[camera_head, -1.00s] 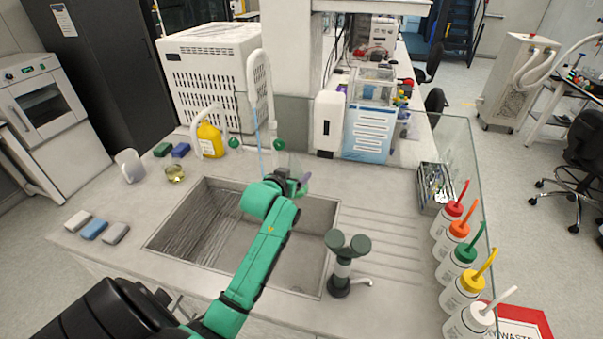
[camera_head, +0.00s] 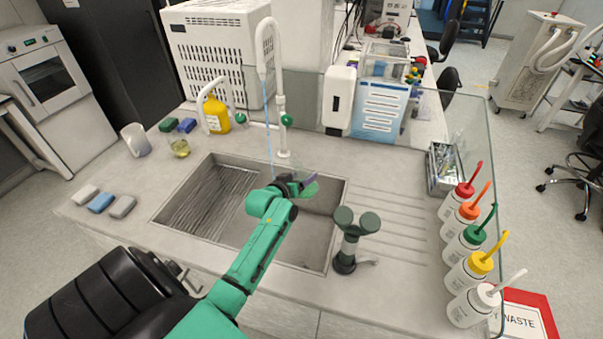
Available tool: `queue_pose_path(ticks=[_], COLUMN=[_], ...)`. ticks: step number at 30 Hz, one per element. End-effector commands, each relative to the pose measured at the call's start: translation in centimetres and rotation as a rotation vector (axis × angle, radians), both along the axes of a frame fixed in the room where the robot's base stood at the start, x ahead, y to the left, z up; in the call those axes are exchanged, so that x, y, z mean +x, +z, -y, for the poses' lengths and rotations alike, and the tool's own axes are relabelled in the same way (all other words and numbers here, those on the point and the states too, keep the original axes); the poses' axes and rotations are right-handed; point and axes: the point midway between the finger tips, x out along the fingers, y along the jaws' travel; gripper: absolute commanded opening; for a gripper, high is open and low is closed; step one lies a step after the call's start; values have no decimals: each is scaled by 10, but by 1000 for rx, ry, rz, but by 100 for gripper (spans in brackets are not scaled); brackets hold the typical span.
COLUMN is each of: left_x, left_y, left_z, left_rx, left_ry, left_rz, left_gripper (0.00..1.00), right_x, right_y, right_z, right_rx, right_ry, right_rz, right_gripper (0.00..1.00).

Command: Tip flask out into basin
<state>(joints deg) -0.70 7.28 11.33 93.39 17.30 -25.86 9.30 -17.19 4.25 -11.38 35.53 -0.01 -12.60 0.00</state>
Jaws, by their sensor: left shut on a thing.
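My left gripper (camera_head: 300,183) is over the back right part of the sink basin (camera_head: 208,230), its fingers shut on the flask (camera_head: 310,189). The flask is clear and hard to make out. My right gripper is not in view.
A white tap (camera_head: 278,90) with a thin blue stream stands behind the basin. A dark green eyewash fitting (camera_head: 349,240) stands at its front right. Several wash bottles (camera_head: 467,235) line the right edge by a glass screen.

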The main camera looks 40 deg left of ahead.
Motion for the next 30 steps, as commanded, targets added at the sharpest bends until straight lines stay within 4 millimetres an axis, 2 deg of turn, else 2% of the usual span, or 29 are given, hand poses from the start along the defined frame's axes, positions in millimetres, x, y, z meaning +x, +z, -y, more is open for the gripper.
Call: queue_pose_path(ticks=[1,20,30], left_x=[0,0,7], left_y=[-12,-72,-94], left_z=[0,0,29], left_rx=[-11,-170,-423], left_ry=[0,0,0], left_rz=[5,44,106], left_gripper=[16,16,16], right_x=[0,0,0], right_y=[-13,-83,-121], right_z=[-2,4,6], right_rx=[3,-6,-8], right_ry=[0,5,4], right_rz=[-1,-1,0], right_gripper=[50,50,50])
